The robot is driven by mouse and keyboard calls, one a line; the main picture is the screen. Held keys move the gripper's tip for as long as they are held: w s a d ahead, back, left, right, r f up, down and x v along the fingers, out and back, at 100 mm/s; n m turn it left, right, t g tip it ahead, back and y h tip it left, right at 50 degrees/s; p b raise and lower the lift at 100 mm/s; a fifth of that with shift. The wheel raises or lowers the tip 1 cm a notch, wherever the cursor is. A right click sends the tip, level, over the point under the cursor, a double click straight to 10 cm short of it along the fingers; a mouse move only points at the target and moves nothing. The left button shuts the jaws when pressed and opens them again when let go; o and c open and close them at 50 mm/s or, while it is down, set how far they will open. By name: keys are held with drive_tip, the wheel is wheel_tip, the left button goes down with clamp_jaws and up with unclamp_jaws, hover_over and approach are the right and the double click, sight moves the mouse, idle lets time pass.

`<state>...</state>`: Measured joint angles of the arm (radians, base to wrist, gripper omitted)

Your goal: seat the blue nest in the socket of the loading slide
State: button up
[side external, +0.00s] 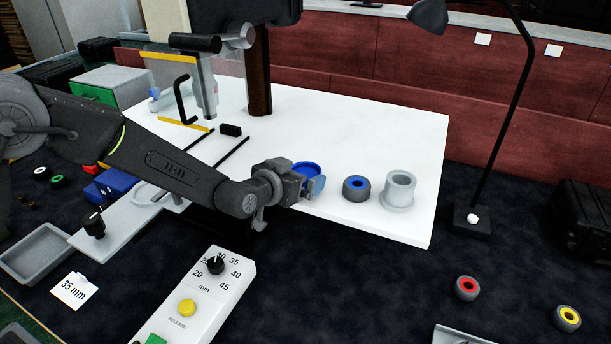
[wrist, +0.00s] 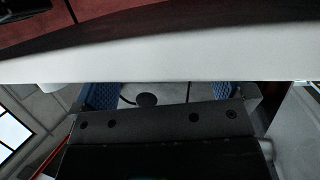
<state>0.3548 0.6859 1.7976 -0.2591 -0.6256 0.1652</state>
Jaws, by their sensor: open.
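The loading slide (side external: 118,223) looks like the long pale plate with a black knob at the left. A round pale socket (side external: 148,194) on it is partly hidden by my arm.
A dark ring with a blue centre (side external: 356,189) and a grey flanged cup (side external: 398,191) stand just right of my gripper. A press column (side external: 259,70) rises at the back. A control box (side external: 205,290) stands in front.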

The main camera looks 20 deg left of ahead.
drive_tip(key=shift+x, duration=0.8)
drive_tip(key=c, duration=0.9)
